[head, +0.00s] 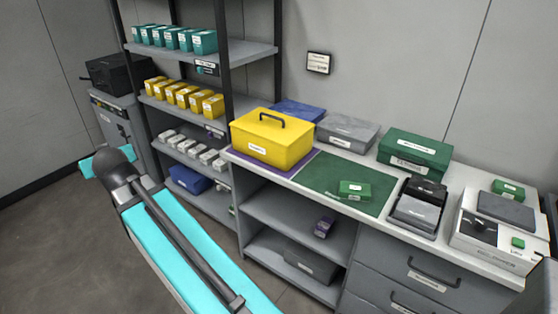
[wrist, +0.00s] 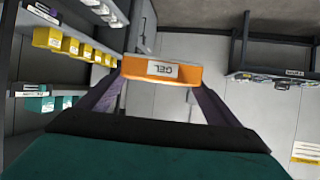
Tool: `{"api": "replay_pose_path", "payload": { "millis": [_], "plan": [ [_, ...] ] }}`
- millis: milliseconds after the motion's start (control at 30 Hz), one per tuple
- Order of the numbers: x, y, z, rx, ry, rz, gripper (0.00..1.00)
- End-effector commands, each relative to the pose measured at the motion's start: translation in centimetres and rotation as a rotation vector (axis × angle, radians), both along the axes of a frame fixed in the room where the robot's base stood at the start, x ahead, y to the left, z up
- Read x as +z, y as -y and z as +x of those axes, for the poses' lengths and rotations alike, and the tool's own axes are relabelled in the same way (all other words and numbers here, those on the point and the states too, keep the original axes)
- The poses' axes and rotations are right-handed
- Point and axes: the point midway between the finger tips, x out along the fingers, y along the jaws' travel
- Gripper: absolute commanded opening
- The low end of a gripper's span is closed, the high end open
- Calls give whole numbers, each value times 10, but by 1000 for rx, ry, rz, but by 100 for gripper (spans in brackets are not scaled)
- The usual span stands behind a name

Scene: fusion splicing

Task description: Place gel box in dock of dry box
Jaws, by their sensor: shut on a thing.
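The gel box (wrist: 160,69) is orange with a white label reading GEL, upside down in the wrist view. My gripper (wrist: 160,82) is shut on it, with one dark finger at each side, and holds it in the air. The head view shows part of my arm at the left, but neither my gripper nor the gel box. I cannot tell which thing is the dry box. A yellow case (head: 272,138) with a black handle stands on a purple mat on the counter; its label is too small to read. No dock can be made out.
A green mat (head: 318,172) bears a small green box (head: 368,190). Behind are a blue case (head: 299,112), a grey case (head: 347,131) and a green case (head: 415,150). Devices (head: 498,230) fill the counter's right. A shelf rack (head: 255,52) with boxes stands left of the counter.

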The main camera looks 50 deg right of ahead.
Motion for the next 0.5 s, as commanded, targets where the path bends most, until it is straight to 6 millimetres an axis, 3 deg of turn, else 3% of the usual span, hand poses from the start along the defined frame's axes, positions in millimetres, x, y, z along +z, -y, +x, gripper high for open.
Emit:
{"api": "replay_pose_path", "payload": {
  "millis": [100,500],
  "plan": [
    [-8,53,-11,-93,1,-2,54],
    [-21,202,-64,-356,3,-2,54]
  ]
}}
